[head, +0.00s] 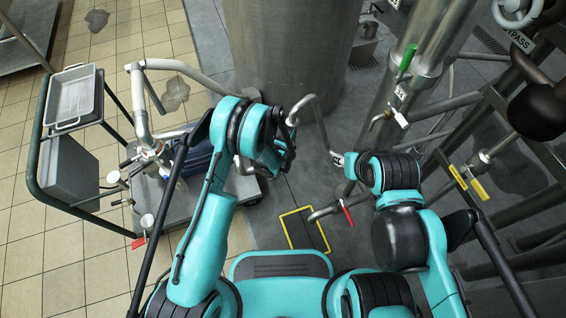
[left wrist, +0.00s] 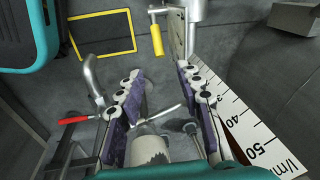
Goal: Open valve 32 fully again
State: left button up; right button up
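A valve with a long green handle (head: 407,60) stands on the steel pipe at the upper right of the head view. A small white tag (head: 400,93) hangs just below it, its number too small to read surely. I cannot tell which valve is 32. A red-handled valve (head: 348,215) sits low in the centre; a red handle (left wrist: 77,120) also shows in the left wrist view. My left gripper (left wrist: 165,112) is open, its padded fingers apart with a thin metal bar beyond the gap. My own arm hides it in the head view. My right gripper's fingers are hidden.
A large steel vessel (head: 290,50) stands behind my arms. A trolley (head: 37,150) with a tray is at left. Pipes and a yellow-handled valve (head: 480,188) crowd the right. A yellow floor frame (head: 291,232) lies ahead. A scale plate (left wrist: 250,135) is beside my left fingers.

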pick_arm(q)
jog(key=shift+y, duration=0.6)
jog(key=f, duration=0.4)
jog(key=w+f+b, duration=0.1)
jog(key=f, duration=0.6)
jog(key=shift+w+a+f, duration=0.1)
jog(key=shift+w+f, duration=0.2)
jog(key=shift+w, duration=0.1)
grip_shut()
jog(key=shift+a, duration=0.1)
